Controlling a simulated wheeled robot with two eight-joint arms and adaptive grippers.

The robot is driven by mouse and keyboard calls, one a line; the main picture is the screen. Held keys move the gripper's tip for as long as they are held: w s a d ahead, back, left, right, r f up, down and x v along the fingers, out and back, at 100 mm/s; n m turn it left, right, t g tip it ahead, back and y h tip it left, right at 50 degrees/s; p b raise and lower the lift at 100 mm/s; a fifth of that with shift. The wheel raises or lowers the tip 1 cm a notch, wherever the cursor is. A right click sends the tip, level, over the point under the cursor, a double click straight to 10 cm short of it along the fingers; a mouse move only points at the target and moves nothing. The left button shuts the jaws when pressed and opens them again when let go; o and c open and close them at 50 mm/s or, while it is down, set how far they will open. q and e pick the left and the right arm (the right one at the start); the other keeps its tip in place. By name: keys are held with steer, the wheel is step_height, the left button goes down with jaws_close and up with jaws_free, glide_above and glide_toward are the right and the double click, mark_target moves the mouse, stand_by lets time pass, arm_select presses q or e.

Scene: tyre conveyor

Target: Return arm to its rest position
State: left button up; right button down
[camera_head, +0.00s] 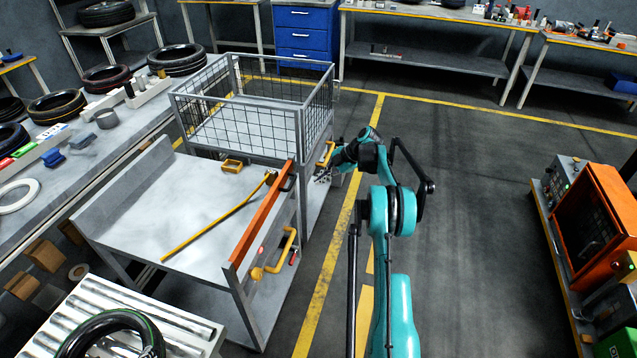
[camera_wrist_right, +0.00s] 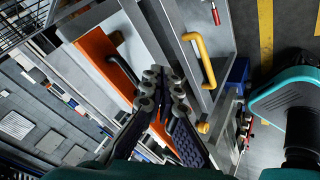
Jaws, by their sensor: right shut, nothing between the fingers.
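My right arm, teal and black, reaches up from the bottom of the head view. Its gripper (camera_head: 323,176) is beside the right side of the carts, close to a yellow handle (camera_head: 329,153). In the right wrist view the two fingers of my right gripper (camera_wrist_right: 164,84) are together at the tips, with nothing held. Behind them are an orange bar (camera_wrist_right: 103,62) with a dark handle and a yellow handle (camera_wrist_right: 202,58). I cannot tell whether the fingers touch the cart. My left gripper is not in view.
A grey cart (camera_head: 215,205) with an orange bar and a wire basket cart (camera_head: 250,140) stand left of my arm. A roller conveyor with a tyre (camera_head: 112,335) is at the bottom left. Orange machine (camera_head: 597,225) at right; the floor between is clear.

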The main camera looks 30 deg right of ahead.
steer(key=d+r+p, duration=0.2)
steer(key=d+r, duration=0.2)
steer(key=r, duration=0.1)
steer(key=shift+s+d+r, duration=0.2)
steer(key=shift+s+d, duration=0.05)
steer(key=shift+s, duration=0.2)
steer(key=s+a+r+m+h, duration=0.15)
steer(key=a+r+m, duration=0.35)
steer(key=a+r, duration=0.7)
steer(key=s+a+r+m+h, duration=0.1)
steer(key=s+a+r+m, duration=0.1)
steer(key=s+a+r, duration=0.3)
steer(key=s+a+r+m+h, duration=0.1)
steer(key=s+a+m, duration=0.15)
steer(key=a, duration=0.35)
steer(key=s+a+m+h, duration=0.2)
steer(key=s+a+m, duration=0.2)
steer(key=s+a, duration=0.7)
steer(key=s+a+f+m+t, duration=0.1)
steer(key=s+f+m, duration=0.1)
steer(key=s, duration=0.6)
steer(key=s+a+f+m+t, duration=0.1)
steer(key=s+f+m, duration=0.2)
steer(key=s, duration=0.5)
steer(key=shift+a+f, duration=0.3)
steer(key=shift+f, duration=0.5)
